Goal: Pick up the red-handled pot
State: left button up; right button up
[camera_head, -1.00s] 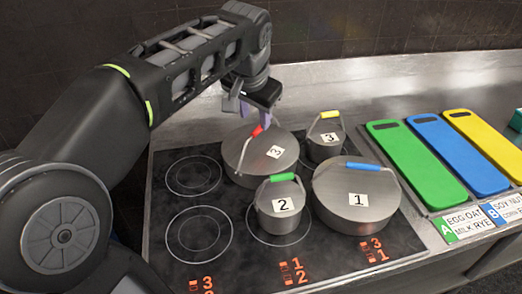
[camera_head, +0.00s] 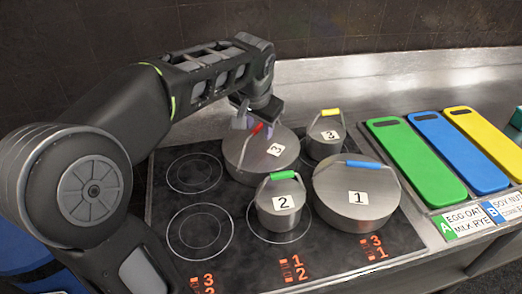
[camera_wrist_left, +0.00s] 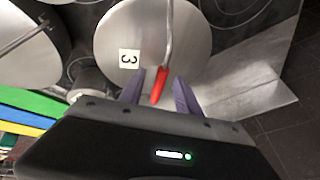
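The red-handled pot (camera_head: 270,158) is a steel pot with a lid labelled 3, at the back of the black cooktop. Its red handle grip (camera_head: 257,129) stands up at the pot's back left. My left gripper (camera_head: 243,117) is just above and beside this grip. In the left wrist view the red grip (camera_wrist_left: 160,84) lies between the two purple fingers of my open left gripper (camera_wrist_left: 160,92), with a gap on each side. The pot's lid (camera_wrist_left: 150,40) fills the upper middle there. My right gripper is in neither view.
A yellow-handled pot (camera_head: 325,140) stands close on the right. A green-handled pot (camera_head: 281,208) and a large blue-handled pot (camera_head: 355,197) stand in front. Bare burners (camera_head: 194,174) lie left. Green (camera_head: 417,163), blue and yellow boards lie right.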

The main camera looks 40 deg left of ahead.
pick_arm(q)
jog(key=shift+w+a+f, duration=0.1)
jog(key=shift+w+f, duration=0.1)
jog(key=shift+f, duration=0.3)
jog(key=shift+f+b, duration=0.25)
jog(key=shift+b, duration=0.05)
dwell(0.5)
jog(key=shift+c, duration=0.2)
grip_shut()
dwell(1.4)
